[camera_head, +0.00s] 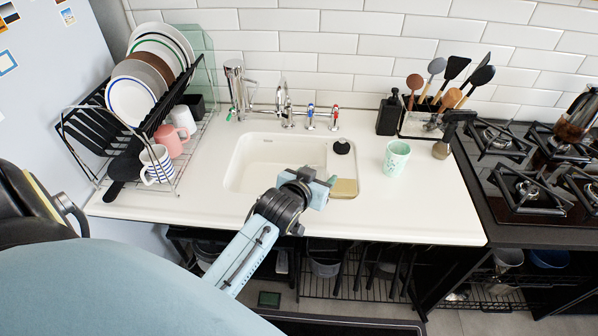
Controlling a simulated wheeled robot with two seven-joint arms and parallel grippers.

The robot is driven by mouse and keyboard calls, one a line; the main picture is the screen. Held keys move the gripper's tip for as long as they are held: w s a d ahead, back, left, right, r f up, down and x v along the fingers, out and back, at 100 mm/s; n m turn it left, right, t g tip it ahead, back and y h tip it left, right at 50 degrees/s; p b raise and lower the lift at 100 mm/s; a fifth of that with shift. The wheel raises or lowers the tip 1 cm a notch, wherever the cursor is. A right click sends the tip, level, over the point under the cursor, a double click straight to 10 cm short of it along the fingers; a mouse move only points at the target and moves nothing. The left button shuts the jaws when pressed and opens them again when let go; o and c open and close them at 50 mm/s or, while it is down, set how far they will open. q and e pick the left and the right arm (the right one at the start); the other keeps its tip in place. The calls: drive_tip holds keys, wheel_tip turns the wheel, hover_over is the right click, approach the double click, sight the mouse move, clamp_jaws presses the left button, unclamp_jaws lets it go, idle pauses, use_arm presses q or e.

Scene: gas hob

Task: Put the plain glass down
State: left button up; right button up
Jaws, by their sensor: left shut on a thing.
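My left gripper (322,190) is over the front right part of the sink area, at the end of a light blue arm with black joints. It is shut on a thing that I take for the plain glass. The glass is hidden by the gripper or too clear to make out, so its tilt and its height above the counter cannot be told. The white counter (430,205) lies below and to the right. My right gripper is not in view.
A patterned mint cup (397,158) stands right of the sink (262,165). A yellowish block (344,188) lies by the gripper. A loaded dish rack (75,150) is left, a utensil holder (425,122) back right, a gas hob (545,205) far right. Counter front right is clear.

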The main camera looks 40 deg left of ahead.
use_arm(q)
wheel_tip(320, 180, down, 3)
drive_tip(key=shift+r, duration=0.1)
drive_tip(key=shift+f+b, duration=0.35)
drive_tip(key=shift+f, duration=0.3)
drive_tip(key=shift+f+b, duration=0.3)
drive_tip(key=shift+f, duration=1.05)
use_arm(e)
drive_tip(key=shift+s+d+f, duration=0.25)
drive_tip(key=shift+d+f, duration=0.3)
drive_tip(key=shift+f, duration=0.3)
use_arm(q)
drive_tip(key=shift+f, duration=0.2)
drive_tip(key=o, duration=1.1)
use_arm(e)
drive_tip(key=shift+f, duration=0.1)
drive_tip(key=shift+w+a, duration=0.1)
